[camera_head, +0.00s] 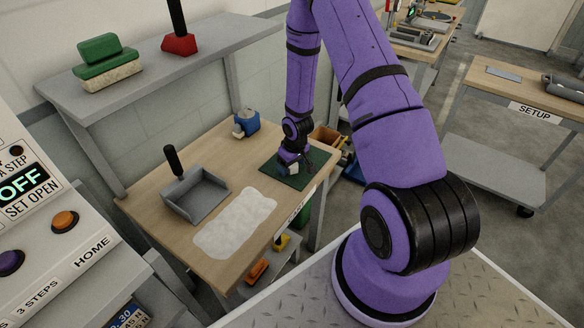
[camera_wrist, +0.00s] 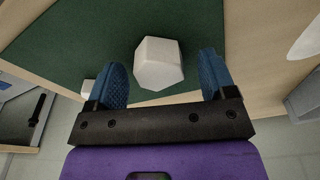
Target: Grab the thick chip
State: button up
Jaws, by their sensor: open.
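The thick chip (camera_wrist: 158,63) is a chunky, pale, many-sided block on the dark green mat (camera_wrist: 75,45) in the wrist view. My gripper (camera_wrist: 162,76) is open, with one blue fingertip on each side of the chip. Gaps show between the chip and both fingers. A smaller pale piece (camera_wrist: 88,86) lies partly hidden behind the left finger. In the head view, my gripper (camera_head: 291,165) is low over the green mat (camera_head: 302,180) on the wooden table. The arm's end covers part of the mat there.
A grey dustpan-like tray (camera_head: 198,199) with a black handle and a white sheet-like patch (camera_head: 234,224) lie left of the mat on the table (camera_head: 150,195). A blue object (camera_head: 246,122) stands behind. A grey shelf (camera_head: 150,65) runs above the table's back left.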

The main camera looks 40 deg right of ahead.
jog(key=shift+f, duration=0.2)
jog(key=c, duration=1)
jog(key=shift+o, duration=0.2)
jog(key=shift+r, duration=0.15)
